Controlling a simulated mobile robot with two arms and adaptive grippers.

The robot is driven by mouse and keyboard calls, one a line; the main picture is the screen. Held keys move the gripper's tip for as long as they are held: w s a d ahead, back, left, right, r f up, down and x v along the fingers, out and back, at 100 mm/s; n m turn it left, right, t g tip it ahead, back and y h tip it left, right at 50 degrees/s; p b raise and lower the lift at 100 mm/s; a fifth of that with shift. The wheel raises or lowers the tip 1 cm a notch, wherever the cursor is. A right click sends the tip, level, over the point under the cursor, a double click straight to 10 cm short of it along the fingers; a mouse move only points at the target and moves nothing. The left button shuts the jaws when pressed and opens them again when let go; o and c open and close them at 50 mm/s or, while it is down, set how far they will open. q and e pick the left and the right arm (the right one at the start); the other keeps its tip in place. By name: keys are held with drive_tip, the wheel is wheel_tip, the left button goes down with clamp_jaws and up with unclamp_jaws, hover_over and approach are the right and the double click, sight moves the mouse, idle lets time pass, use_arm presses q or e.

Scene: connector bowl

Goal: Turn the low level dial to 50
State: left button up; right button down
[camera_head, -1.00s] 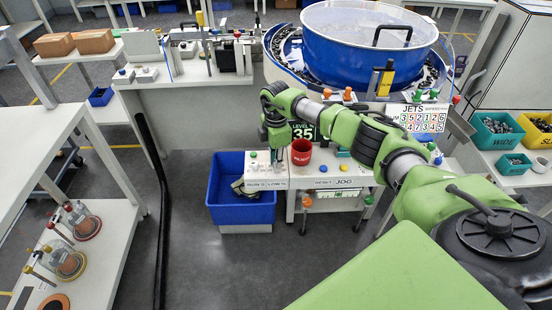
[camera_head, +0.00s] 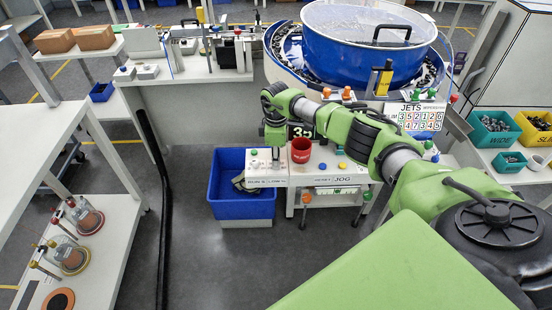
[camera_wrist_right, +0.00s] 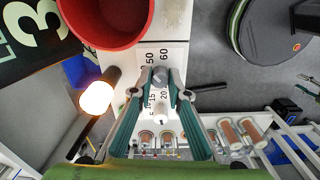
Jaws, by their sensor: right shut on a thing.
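The low level dial (camera_wrist_right: 160,76) is a small grey knob on a white panel in the right wrist view. Printed numbers, including 50 and 60, run beside it. My right gripper (camera_wrist_right: 160,82) is shut on this knob, a fingertip on each side. The knob's exact setting cannot be read. In the head view my right gripper (camera_head: 276,152) reaches down to the white control panel (camera_head: 268,181). The level display (camera_head: 300,131) is partly covered by my arm; a 3 shows, the second digit is unclear. My left gripper is not in view.
A red cup (camera_head: 301,151) stands right beside the gripper on the panel. A glowing lamp (camera_wrist_right: 96,97) is near the fingers in the wrist view. A blue bin (camera_head: 228,207) sits left of the panel; the large blue bowl (camera_head: 360,50) is behind it.

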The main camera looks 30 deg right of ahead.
drive_tip(key=c, duration=1.9)
unclamp_jaws()
drive_tip(key=shift+r, duration=0.1)
wheel_tip(320, 180, up, 12)
drive_tip(key=shift+f, duration=0.1)
